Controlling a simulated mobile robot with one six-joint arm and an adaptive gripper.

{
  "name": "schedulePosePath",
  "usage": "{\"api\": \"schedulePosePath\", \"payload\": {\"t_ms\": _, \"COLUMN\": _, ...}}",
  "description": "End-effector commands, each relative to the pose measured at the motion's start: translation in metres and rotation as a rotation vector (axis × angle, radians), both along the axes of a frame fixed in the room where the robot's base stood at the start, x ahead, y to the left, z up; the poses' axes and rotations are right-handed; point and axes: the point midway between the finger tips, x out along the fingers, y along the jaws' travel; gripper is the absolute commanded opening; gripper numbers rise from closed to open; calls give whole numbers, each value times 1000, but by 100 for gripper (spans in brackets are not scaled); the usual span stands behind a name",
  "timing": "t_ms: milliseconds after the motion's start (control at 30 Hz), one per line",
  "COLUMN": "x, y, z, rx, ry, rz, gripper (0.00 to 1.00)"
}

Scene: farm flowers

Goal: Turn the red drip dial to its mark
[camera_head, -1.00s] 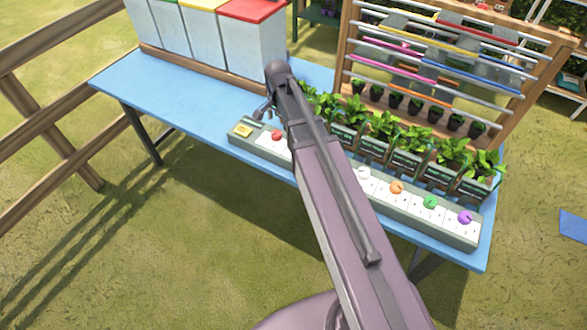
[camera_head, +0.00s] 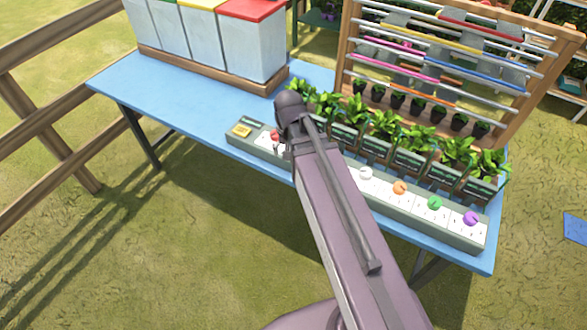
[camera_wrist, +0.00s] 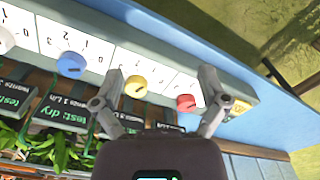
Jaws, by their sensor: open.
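The red drip dial (camera_head: 275,135) is a small round knob on a white numbered panel near the left end of the grey dial box (camera_head: 256,147). In the wrist view the red dial (camera_wrist: 186,102) lies between the spread fingers of my gripper (camera_wrist: 160,98), nearer the right finger. My gripper is open and holds nothing. A yellow dial (camera_wrist: 136,87) is close to the left finger. The gripper looks above the box, and I cannot tell whether it touches the red dial. The red dial's mark cannot be read clearly.
White (camera_head: 365,173), orange (camera_head: 400,187), green (camera_head: 434,202) and purple (camera_head: 471,218) dials continue along the box to the right. Potted seedlings (camera_head: 413,150) stand close behind it. Tall bins (camera_head: 257,50) stand at the back left. The blue table (camera_head: 180,97) is clear at left.

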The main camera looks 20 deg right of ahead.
Motion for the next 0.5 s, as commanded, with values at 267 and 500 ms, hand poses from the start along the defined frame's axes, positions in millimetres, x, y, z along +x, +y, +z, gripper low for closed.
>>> {"api": "schedulePosePath", "payload": {"t_ms": 267, "x": -32, "y": 0, "z": -11, "rx": -2, "ry": 3, "rz": 170, "gripper": 93}}
{"api": "schedulePosePath", "payload": {"t_ms": 500, "x": -45, "y": 0, "z": -15, "rx": -2, "ry": 4, "rz": 256, "gripper": 93}}
